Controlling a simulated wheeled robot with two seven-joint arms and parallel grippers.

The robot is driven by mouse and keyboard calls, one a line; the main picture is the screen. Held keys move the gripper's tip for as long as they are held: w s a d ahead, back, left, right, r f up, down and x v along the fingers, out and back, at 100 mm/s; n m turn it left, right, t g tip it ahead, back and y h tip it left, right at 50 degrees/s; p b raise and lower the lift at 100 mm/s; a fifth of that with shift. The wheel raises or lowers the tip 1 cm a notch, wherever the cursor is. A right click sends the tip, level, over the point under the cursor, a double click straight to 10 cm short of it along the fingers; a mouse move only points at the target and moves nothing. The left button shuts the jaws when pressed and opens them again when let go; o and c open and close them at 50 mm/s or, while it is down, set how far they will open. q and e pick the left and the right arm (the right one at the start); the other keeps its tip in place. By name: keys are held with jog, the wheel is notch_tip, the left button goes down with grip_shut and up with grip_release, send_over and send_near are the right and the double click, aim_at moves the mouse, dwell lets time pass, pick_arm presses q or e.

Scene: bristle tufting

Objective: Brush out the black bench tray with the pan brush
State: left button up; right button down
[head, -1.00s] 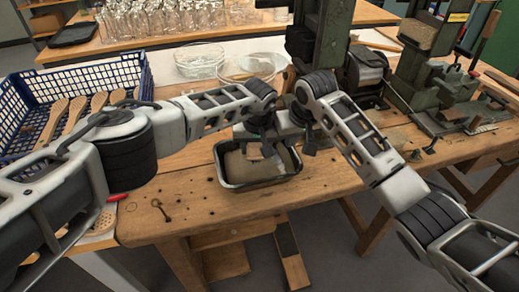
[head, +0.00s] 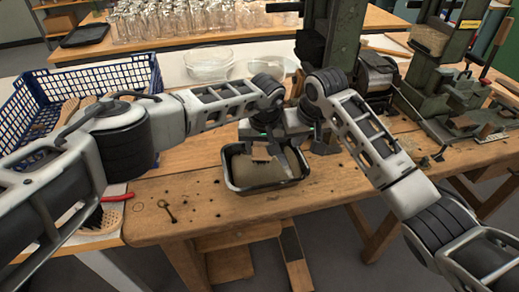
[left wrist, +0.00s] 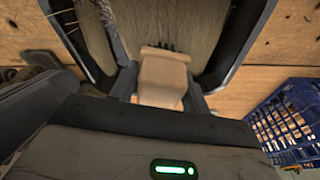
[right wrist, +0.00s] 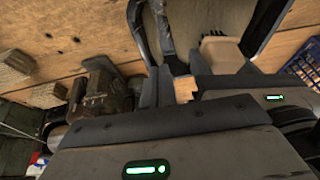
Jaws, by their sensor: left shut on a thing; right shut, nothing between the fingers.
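The black bench tray (head: 304,172) sits on the wooden bench below my two grippers, with a brownish-grey floor. My left gripper (head: 262,146) is shut on the pan brush (head: 261,154), a pale wooden block with dark bristles. It holds the brush over the tray; whether the bristles touch the floor is unclear. In the left wrist view the brush (left wrist: 163,72) lies between the fingers, above the tray (left wrist: 245,40). The right wrist view also shows the brush (right wrist: 220,48).
A blue crate (head: 130,75) with wooden brushes stands at the left, partly behind my left arm. Clear bowls (head: 208,64) and a green machine (head: 335,45) stand behind the tray. A small key-like metal piece (head: 167,210) lies front left. The bench front is mostly clear.

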jog(key=shift+s+d+r+g+h, duration=0.2)
jog(key=shift+s+d+r+h, duration=0.05)
jog(key=shift+d, duration=0.3)
jog(key=shift+s+d+r+g+h, duration=0.2)
jog(key=shift+d+h, duration=0.05)
jog(key=shift+d, duration=0.25)
jog(key=shift+r, duration=0.4)
jog(key=v, duration=1.2)
jog(key=shift+w+r, duration=0.15)
jog(key=shift+r, duration=0.35)
